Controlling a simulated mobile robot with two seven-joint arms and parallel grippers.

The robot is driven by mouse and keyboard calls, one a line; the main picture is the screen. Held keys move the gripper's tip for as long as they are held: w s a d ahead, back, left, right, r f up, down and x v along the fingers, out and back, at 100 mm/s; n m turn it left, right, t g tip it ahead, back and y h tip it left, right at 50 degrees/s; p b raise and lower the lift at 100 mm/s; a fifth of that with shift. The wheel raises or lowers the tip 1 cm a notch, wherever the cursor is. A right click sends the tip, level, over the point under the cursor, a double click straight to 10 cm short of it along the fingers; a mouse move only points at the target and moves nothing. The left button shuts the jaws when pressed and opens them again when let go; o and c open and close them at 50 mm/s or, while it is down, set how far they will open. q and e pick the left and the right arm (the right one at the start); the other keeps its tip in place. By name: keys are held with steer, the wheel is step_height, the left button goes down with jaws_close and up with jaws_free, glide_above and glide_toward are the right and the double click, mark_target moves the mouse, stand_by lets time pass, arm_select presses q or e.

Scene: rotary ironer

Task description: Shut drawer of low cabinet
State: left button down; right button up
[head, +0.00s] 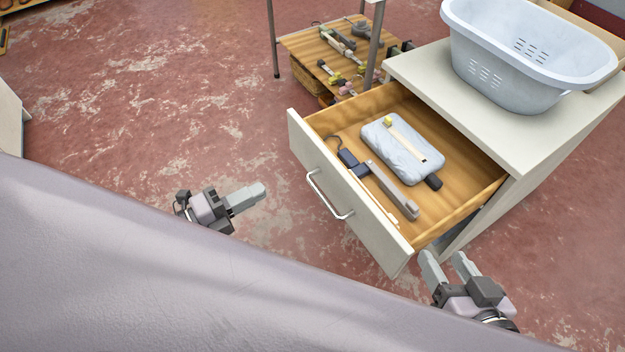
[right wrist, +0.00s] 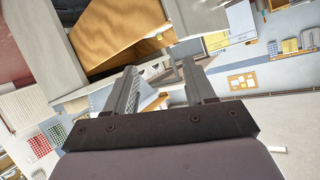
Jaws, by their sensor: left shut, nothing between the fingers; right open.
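The low cabinet (head: 552,135) stands at the right in the head view, with its top drawer pulled well out toward me. The drawer has a white front (head: 375,225) with a metal bar handle (head: 328,197). Inside lie a grey-blue wrapped pad, a grey bar and a dark small device. My left gripper (head: 262,190) is shut and empty, in front of and to the left of the drawer front, apart from it. My right gripper (head: 444,258) is open and empty near the drawer front's right corner; I cannot tell if it touches. It also shows in the right wrist view (right wrist: 160,72).
A pale blue laundry basket (head: 528,55) sits on the cabinet top. A wooden shelf (head: 325,60) with tools stands behind the drawer. A large grey padded surface (head: 150,270) fills the lower left. Red worn floor is clear to the left.

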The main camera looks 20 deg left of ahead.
arm_select(q)
steer(key=b, duration=0.3)
glide_toward(325, 160)
steer(key=shift+m+h, duration=0.3)
steer(key=shift+m, duration=0.1)
steer(key=x, duration=0.5)
steer(key=shift+a, duration=0.1)
steer(key=shift+w+d, duration=0.25)
steer(key=shift+w, duration=0.1)
steer(key=shift+w+d+b, duration=0.35)
steer(key=shift+w, duration=0.1)
arm_select(e)
steer(key=shift+w+a+f+y, duration=0.2)
steer(key=shift+a+y, duration=0.2)
steer(key=shift+a, duration=0.25)
steer(key=shift+w+a+f+y, duration=0.2)
steer(key=shift+a+y, duration=0.2)
steer(key=shift+a, duration=0.25)
